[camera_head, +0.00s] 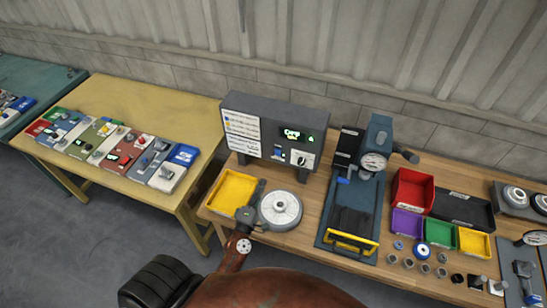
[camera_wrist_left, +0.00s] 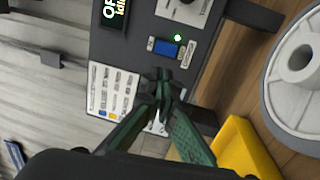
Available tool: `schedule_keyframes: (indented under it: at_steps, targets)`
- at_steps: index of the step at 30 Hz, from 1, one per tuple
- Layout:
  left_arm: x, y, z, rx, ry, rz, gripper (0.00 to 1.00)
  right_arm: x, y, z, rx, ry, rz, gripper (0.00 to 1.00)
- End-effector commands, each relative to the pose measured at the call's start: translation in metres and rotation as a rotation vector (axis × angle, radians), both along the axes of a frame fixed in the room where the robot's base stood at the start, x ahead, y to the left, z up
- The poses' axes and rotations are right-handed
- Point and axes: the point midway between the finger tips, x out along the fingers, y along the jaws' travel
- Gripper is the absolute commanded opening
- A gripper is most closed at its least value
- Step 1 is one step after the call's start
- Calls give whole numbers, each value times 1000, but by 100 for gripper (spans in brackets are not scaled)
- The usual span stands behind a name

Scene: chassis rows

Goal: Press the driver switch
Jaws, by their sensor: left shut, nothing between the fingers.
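A dark grey control box (camera_head: 240,102) stands at the back left of the wooden bench. Its front carries a lit display (camera_head: 293,135), a small blue switch (camera_head: 279,152) and a dial plate (camera_head: 302,159). In the left wrist view the blue switch (camera_wrist_left: 165,48) is in a pale frame beside a lit green lamp (camera_wrist_left: 178,38). My left gripper (camera_wrist_left: 162,75) is shut and empty, its tips appearing just below the switch; contact cannot be told. In the head view the left gripper (camera_head: 257,188) is in front of the box. My right gripper is out of view.
A yellow tray (camera_head: 216,207) and a round white-grey reel (camera_head: 281,209) are close to my left gripper. A blue-grey press with a gauge (camera_head: 374,162) stands right of the box. Coloured bins (camera_head: 412,190) are farther right. A yellow table (camera_head: 120,100) is at left.

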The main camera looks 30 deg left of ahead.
Motion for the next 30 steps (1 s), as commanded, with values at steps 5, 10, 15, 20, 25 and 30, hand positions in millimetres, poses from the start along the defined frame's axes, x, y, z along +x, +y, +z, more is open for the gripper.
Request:
schedule_keyframes:
  at_steps: [5,10,15,20,25,30]
  targets:
    - [19,4,5,0,-3,-1,0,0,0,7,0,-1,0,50]
    - [51,11,11,0,-3,-1,0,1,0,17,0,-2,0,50]
    - [85,20,14,2,-2,-2,0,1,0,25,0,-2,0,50]
    - [112,26,16,3,0,-3,0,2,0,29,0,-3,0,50]
    - [128,30,17,1,0,-2,0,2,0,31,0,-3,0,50]
    - [134,32,17,2,1,-1,0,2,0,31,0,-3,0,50]
